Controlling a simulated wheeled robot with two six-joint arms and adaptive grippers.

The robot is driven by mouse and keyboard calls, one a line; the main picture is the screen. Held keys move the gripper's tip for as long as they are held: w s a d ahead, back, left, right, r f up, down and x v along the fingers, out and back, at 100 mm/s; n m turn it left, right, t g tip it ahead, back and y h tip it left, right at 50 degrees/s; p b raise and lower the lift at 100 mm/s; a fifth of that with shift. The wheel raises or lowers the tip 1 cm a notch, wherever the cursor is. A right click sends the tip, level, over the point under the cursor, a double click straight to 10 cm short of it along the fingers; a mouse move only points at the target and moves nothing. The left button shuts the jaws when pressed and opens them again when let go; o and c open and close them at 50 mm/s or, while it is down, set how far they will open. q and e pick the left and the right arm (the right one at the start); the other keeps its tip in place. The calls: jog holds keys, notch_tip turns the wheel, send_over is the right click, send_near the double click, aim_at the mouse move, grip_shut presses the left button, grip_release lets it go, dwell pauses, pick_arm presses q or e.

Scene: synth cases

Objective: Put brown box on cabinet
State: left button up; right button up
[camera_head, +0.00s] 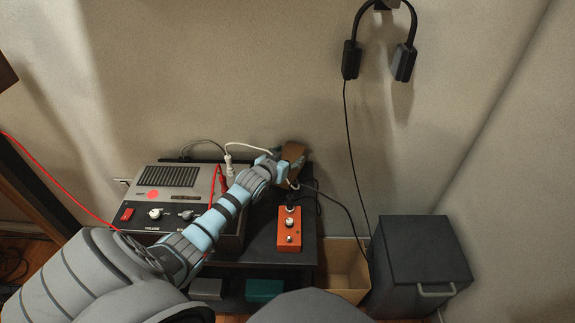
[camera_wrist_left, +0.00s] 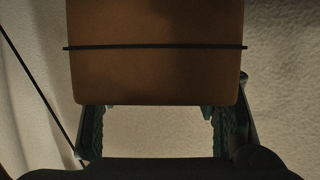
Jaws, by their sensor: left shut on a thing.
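A brown box (camera_head: 293,154) with rounded corners is in my left gripper (camera_head: 276,166), above the back of the dark stand. In the left wrist view the brown box (camera_wrist_left: 156,75) fills the upper middle and has a thin black band across it. The fingers of my left gripper (camera_wrist_left: 157,112) are on both sides of its lower edge, shut on it. A dark grey cabinet (camera_head: 420,255) with a light handle stands on the floor at the right; its top is bare. My right gripper is not in view.
A grey device with knobs (camera_head: 170,190) and an orange pedal (camera_head: 290,229) sit on the dark stand (camera_head: 262,240). An open tan bin (camera_head: 342,268) stands between stand and cabinet. Headphones (camera_head: 380,55) hang on the wall, their cord running down between box and cabinet.

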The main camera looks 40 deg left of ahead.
pick_arm(q)
jog(key=shift+f, duration=0.85)
jog(key=shift+r, duration=0.15)
jog(key=o, duration=1.2)
jog(key=shift+o, duration=0.2)
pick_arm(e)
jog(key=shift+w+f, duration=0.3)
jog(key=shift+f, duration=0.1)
